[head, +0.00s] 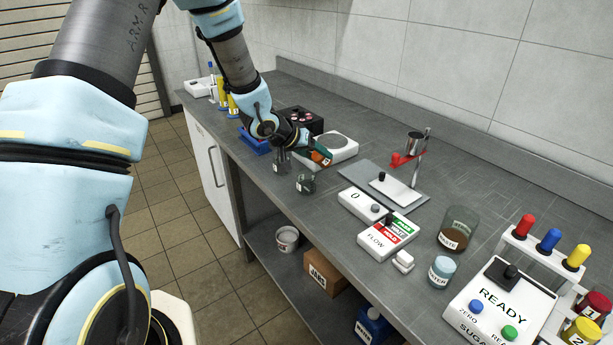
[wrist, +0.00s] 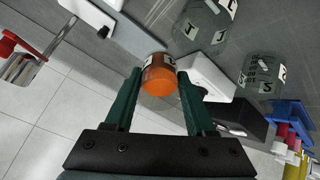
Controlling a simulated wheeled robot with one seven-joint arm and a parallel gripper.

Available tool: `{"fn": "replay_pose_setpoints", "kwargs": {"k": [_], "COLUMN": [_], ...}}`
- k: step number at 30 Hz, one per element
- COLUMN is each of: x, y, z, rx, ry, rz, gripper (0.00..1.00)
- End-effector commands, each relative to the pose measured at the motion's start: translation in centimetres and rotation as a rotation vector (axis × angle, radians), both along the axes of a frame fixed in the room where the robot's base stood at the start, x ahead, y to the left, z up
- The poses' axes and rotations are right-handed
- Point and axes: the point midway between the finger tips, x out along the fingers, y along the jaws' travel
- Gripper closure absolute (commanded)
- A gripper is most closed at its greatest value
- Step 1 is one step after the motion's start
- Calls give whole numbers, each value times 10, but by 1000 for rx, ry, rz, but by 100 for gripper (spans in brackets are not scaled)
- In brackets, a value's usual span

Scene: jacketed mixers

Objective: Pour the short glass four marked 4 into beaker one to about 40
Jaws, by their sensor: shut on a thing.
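My gripper (head: 316,154) is shut on a small glass of orange liquid, held above the bench near two clear beakers. In the wrist view the glass (wrist: 159,78) sits between the green fingers (wrist: 160,84). It looks tilted, and only part of its white label shows, so I cannot read its number. One clear beaker (head: 306,184) stands nearest in front of the gripper; it seems to be the upper one in the wrist view (wrist: 203,22). The other clear beaker (head: 281,162) stands to its left.
A white scale (head: 342,150) lies just behind the gripper. A stand with a red clamp and metal cup (head: 414,143) is to the right. A blue tray (head: 253,145) is left.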

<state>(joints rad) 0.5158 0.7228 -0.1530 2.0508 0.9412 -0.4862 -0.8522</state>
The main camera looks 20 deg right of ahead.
Motion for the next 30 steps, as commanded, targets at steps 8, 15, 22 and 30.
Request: {"fn": "replay_pose_setpoints", "kwargs": {"k": [8, 15, 22, 30], "x": [0, 0, 0, 0], "y": [0, 0, 0, 0], "z": [-1, -2, -3, -3], "rx": [-18, -32, -47, -64], "ry": [-4, -8, -10, -14], "rz": [0, 0, 0, 1], "gripper": [100, 100, 100, 100]}}
